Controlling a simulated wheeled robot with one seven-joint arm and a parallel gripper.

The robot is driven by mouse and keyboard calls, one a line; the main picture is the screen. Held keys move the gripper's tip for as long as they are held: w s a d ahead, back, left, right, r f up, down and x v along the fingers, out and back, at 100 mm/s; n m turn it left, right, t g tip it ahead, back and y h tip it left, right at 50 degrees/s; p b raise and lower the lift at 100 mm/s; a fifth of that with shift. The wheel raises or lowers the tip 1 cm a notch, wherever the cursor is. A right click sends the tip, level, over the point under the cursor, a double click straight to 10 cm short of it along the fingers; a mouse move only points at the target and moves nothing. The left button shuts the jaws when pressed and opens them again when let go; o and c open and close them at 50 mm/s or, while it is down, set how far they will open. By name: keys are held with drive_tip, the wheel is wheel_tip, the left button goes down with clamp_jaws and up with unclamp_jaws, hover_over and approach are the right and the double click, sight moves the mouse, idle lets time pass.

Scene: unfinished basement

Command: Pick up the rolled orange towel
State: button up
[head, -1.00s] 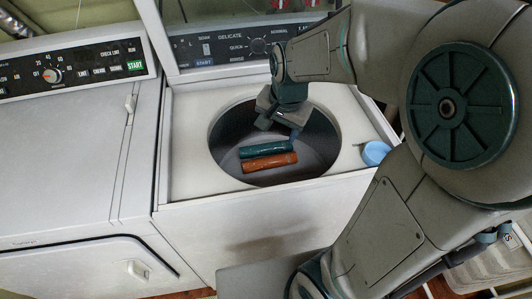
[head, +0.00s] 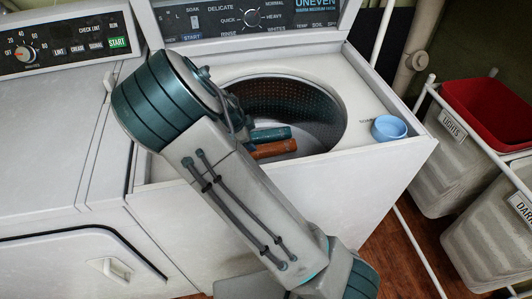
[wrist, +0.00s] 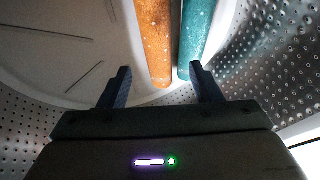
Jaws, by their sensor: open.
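The rolled orange towel (head: 274,148) lies in the open washer drum, partly hidden behind my arm in the head view. A rolled teal towel (head: 270,134) lies right beside it. In the wrist view the orange roll (wrist: 154,45) is upright in the picture, left of the teal roll (wrist: 195,40), both beyond my fingertips. My gripper (wrist: 158,85) is open and empty; the near end of the orange roll shows ahead of the gap between the fingers, with the teal roll's end near the right finger. In the head view my arm hides the gripper.
The perforated drum wall (wrist: 285,60) curves close around my gripper. A blue cup (head: 389,128) stands on the washer top, right of the opening. A dryer (head: 60,130) is at left; hampers (head: 452,150) stand at right, one with red inside.

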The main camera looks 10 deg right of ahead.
sight(260, 148)
drive_tip(key=x, duration=1.1)
drive_tip(key=shift+d+f+b, duration=0.25)
drive_tip(key=shift+b, duration=0.1)
drive_tip(key=c, duration=0.7)
